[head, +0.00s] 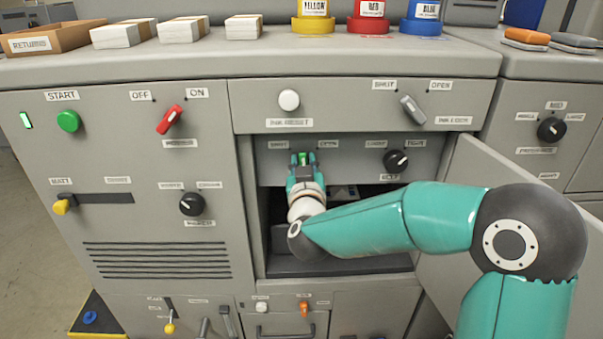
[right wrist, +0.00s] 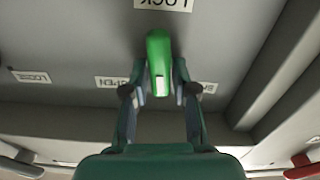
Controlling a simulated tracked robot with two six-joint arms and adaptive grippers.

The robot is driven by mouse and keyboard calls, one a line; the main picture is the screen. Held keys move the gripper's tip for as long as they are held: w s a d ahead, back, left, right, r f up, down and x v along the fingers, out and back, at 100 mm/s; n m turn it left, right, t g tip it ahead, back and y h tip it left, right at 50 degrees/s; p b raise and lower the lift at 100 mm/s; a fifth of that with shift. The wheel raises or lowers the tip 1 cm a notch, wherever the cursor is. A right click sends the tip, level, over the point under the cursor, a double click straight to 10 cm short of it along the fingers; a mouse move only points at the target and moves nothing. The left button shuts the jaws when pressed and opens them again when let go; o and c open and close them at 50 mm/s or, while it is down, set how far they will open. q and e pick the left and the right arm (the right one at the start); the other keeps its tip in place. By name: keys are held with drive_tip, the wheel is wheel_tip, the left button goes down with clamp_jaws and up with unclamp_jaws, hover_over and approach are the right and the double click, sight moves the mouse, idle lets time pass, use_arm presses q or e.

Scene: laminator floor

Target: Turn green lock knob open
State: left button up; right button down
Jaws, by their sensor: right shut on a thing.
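The green lock knob (head: 303,159) sits on the recessed panel inside the open bay, between the SHUT and OPEN labels. In the right wrist view the green knob (right wrist: 159,62) stands out from the grey panel, with a LOCK label beyond it. My right gripper (head: 303,162) reaches into the bay and is shut on the knob. In the right wrist view its two fingers (right wrist: 159,95) lie on either side of the knob. In the head view the fingers hide part of the knob, and its exact pointing is hard to tell. My left gripper is not in view.
A black knob (head: 396,161) is right of the green one on the same panel. The bay door (head: 500,200) stands open at the right, beside my arm. Above are a white button (head: 289,100) and a grey lever (head: 412,109). A red switch (head: 170,119) is at the left.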

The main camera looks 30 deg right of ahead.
drive_tip(key=shift+s+d+f+m+b, duration=0.1)
drive_tip(key=shift+f+m+b, duration=0.05)
drive_tip(key=shift+m+b, duration=1.25)
drive_tip(key=shift+d+f+m+b, duration=0.1)
drive_tip(key=shift+m+b, duration=0.8)
drive_tip(key=shift+m, duration=1.05)
drive_tip(key=shift+s+f+m+b, duration=0.1)
drive_tip(key=shift+f+m+b, duration=0.05)
drive_tip(key=shift+m+b, duration=1.25)
drive_tip(key=shift+m, duration=0.45)
drive_tip(key=c, duration=0.9)
unclamp_jaws()
drive_tip(key=shift+d+r, duration=0.1)
